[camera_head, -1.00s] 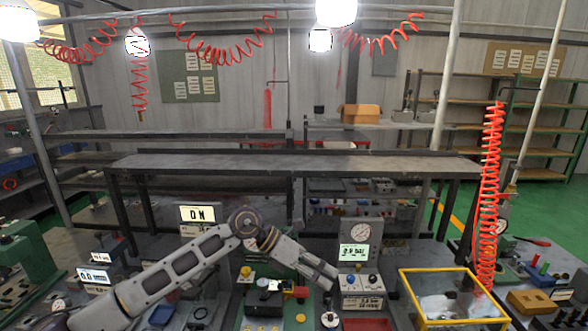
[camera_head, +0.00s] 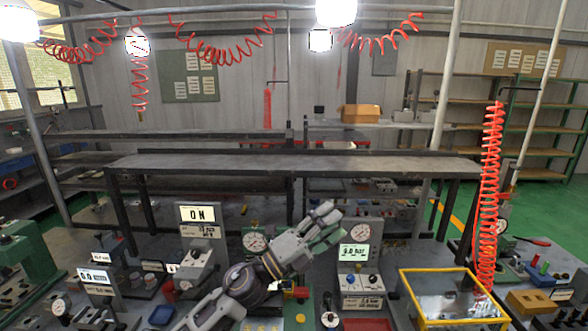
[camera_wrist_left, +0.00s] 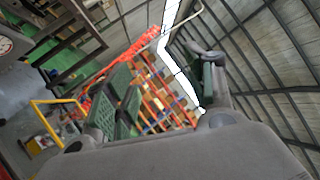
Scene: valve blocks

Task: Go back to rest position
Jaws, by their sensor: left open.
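My left gripper (camera_head: 326,223) is raised above the middle of the bench in the head view, its fingers pointing up and to the right. In the left wrist view its two green-padded fingers (camera_wrist_left: 165,90) stand apart with nothing between them. The arm comes in from the bottom and hides part of the bench middle. Behind and beside the gripper stand a round gauge (camera_head: 255,242) and a pressure display (camera_head: 354,251). My right gripper does not show.
A yellow-framed tray (camera_head: 452,271) stands at the right, beside a red coiled hose (camera_head: 490,200). A sign reading "ON" (camera_head: 197,214) stands left of the arm. A long raised shelf (camera_head: 290,165) spans behind.

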